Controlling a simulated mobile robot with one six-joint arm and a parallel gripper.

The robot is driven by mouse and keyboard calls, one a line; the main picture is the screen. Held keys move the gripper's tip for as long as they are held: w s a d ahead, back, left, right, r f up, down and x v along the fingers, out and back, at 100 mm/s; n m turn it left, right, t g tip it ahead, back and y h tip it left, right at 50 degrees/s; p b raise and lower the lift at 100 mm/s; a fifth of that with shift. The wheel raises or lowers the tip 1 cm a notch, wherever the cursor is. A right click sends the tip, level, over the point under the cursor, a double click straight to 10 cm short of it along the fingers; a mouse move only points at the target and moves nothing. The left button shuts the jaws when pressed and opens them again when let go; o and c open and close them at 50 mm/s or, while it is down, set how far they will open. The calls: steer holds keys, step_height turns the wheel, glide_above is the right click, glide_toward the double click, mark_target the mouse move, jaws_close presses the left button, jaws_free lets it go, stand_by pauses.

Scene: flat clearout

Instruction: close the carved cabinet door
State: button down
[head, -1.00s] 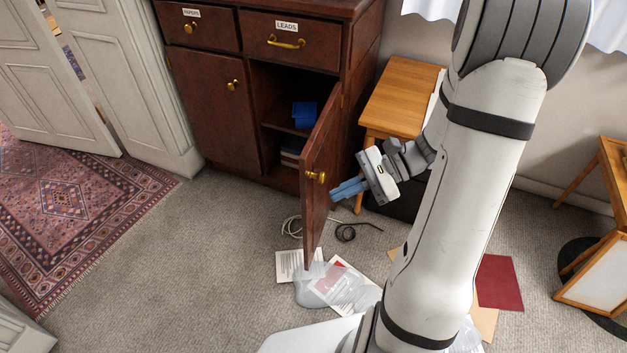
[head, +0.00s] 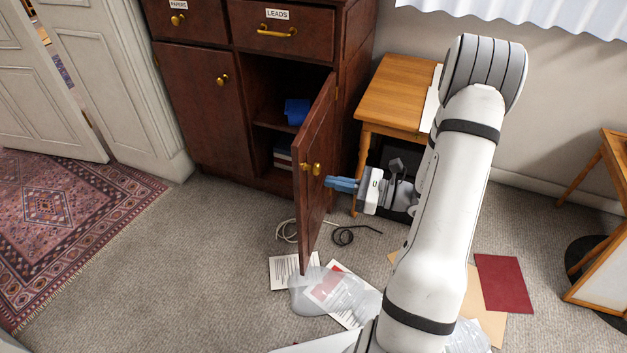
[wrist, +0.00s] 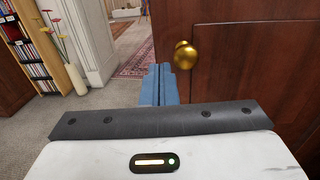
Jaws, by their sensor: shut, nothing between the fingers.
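The dark red-brown cabinet (head: 205,115) stands against the wall. Its right door (head: 318,150) is swung wide open and sticks out toward me. Brass knobs (head: 312,169) sit near the door's free edge. My gripper (head: 328,182), with blue fingers, is shut and empty at the outer face of the door, just right of the knob. I cannot tell whether the fingertips touch the door. In the wrist view the closed fingers (wrist: 158,72) point forward beside the brass knob (wrist: 185,55), with the door panel (wrist: 235,70) filling the right side.
A blue item (head: 297,111) lies inside the open cabinet. A wooden side table (head: 395,90) stands right of the cabinet. Papers (head: 283,272), a clear plastic bag (head: 315,290), cables (head: 345,235) and a red folder (head: 503,284) lie on the floor.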

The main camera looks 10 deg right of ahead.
mark_target(301, 175)
steer(key=b+x, duration=0.1)
steer(key=x, duration=0.3)
steer(key=shift+w+a, duration=0.1)
steer(key=shift+a, duration=0.2)
steer(key=shift+w+a, duration=0.4)
steer(key=shift+a, duration=0.2)
